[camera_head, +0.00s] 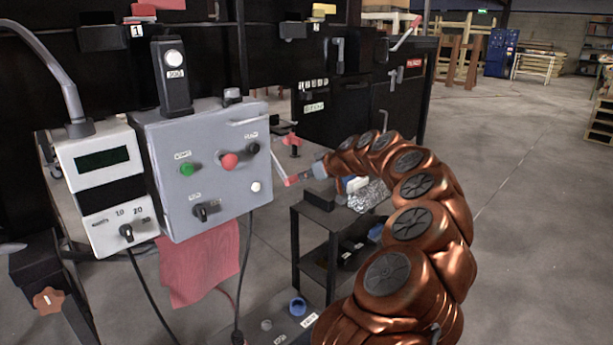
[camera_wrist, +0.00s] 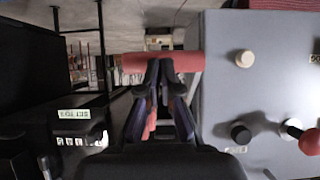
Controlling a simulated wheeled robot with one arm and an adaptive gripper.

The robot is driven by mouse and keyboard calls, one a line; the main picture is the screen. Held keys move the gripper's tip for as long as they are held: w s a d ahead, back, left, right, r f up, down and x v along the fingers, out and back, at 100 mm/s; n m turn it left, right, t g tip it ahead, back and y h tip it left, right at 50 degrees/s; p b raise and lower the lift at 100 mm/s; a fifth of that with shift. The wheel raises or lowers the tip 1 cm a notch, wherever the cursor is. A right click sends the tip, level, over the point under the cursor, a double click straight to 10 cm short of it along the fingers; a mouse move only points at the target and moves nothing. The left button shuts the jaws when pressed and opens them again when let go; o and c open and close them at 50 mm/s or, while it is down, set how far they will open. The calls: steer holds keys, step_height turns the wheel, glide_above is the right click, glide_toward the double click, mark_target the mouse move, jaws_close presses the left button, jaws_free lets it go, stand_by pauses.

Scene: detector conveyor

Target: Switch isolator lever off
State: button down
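The grey control box (camera_head: 215,165) carries a lever on its right side, with a metal arm and a red grip (camera_head: 285,175). In the wrist view the red grip (camera_wrist: 190,62) lies crosswise just beyond my fingertips. My gripper (camera_wrist: 160,70) has its two dark fingertips close together and overlapping the near edge of the grip. Whether they touch it I cannot tell. In the head view my gripper (camera_head: 303,177) reaches the grip from the right. It looks shut, with no sign of the grip between the fingers.
The box face has a red mushroom button (camera_head: 229,161), a green button (camera_head: 187,169) and a black rotary knob (camera_head: 205,210). A white meter unit (camera_head: 108,190) stands left of it. A dark shelf cart (camera_head: 313,240) stands below my arm. Open floor (camera_head: 530,200) lies to the right.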

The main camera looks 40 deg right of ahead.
steer(key=shift+w+a+f, duration=0.1)
steer(key=shift+a+f, duration=0.05)
steer(key=shift+f, duration=0.15)
steer(key=s+r+p, duration=0.1)
steer(key=s+r, duration=0.1)
steer(key=s, duration=0.9)
steer(key=shift+s+d+r, duration=0.3)
steer(key=shift+s+d, duration=0.05)
steer(key=shift+d, duration=0.05)
stand_by(0.4)
